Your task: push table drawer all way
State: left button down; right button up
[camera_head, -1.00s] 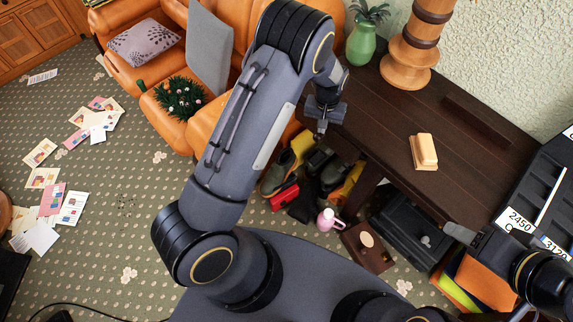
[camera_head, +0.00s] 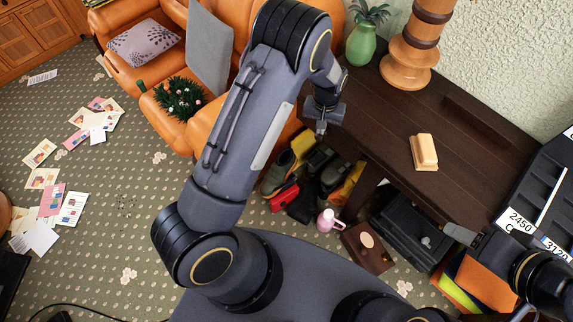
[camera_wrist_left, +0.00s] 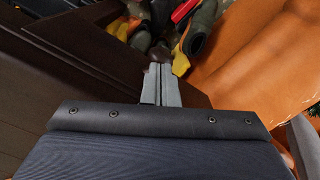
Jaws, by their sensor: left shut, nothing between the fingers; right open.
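The dark brown wooden table (camera_head: 385,125) runs along the wall at the right. My left gripper (camera_head: 321,128) is shut and empty, pointing down at the table's left front corner. In the left wrist view its closed fingers (camera_wrist_left: 161,84) lie over the edge of dark wood (camera_wrist_left: 95,60); I cannot tell whether they touch it. No drawer front or handle can be clearly made out, and I cannot tell how far a drawer stands out. My right gripper (camera_head: 461,235) is open and empty near the table's front right edge.
An orange sofa (camera_head: 140,78) is behind.

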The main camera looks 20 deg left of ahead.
pick_arm(q)
notch_tip(320, 180, up, 7)
jog(key=p, duration=0.4)
jog(key=shift+f, duration=0.1)
dwell(0.6)
jog(key=s+a+r+n+t+h, duration=0.1)
jog(key=s+a+r+h, duration=0.15)
jog(key=s+r, duration=0.5)
jog(key=s+a+r+t+h, duration=0.1)
jog(key=s+a+r, duration=0.25)
jog(key=r, duration=0.75)
jog(key=s+r+t, duration=0.1)
jog(key=s+r, duration=0.1)
jog(key=s, duration=0.7)
jog(key=s+r+t, duration=0.2)
jog(key=s, duration=0.7)
jog(key=shift+s+a+r+m+t, duration=0.2)
jog(key=shift+s+r+m+t, duration=0.1)
jog(key=shift+s+r+m, duration=0.1)
